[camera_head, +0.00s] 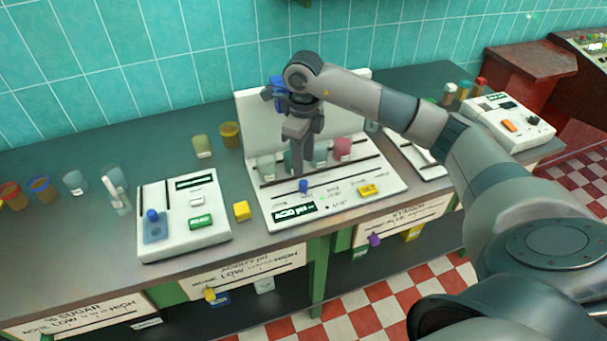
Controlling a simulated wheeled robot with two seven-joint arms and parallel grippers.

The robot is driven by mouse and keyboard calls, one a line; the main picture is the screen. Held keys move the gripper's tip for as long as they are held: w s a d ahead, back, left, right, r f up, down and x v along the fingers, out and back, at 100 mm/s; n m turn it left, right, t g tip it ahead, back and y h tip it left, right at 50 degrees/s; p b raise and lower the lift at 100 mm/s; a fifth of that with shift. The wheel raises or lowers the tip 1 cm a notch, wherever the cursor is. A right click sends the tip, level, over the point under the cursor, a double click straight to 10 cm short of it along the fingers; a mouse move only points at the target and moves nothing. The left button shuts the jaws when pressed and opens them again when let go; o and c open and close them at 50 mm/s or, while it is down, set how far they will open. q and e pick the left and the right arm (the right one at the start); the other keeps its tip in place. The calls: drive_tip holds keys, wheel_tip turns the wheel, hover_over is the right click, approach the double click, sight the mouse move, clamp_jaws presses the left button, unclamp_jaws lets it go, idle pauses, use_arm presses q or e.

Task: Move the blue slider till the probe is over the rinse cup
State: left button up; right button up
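A white station with an upright back panel (250,115) stands mid-counter. A small blue knob (304,186) sits on its front deck, by a dark slot. A blue part (278,84) shows high up, partly behind my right wrist; I cannot tell what it belongs to. A pale green cup (266,167) and a pink cup (342,149) stand on the station; I cannot tell which is the rinse cup. My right gripper (299,168) points down in front of the cups, above and behind the knob. Its finger gap is unclear. The probe is not clearly visible. My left gripper is out of view.
A white device (184,238) with a blue knob (152,215) stands left on the counter. A yellow block (241,210) lies between it and the station. Several jars stand at the left and back. Another device (508,120) is at the right. Bare counter (130,160) shows at back left.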

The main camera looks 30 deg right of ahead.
sight(304, 182)
wheel_tip(304, 182, down, 8)
drive_tip(key=shift+r+p, duration=0.25)
drive_tip(key=shift+p, duration=0.7)
drive_tip(key=shift+c, duration=0.6)
clamp_jaws()
drive_tip(key=shift+d, duration=0.1)
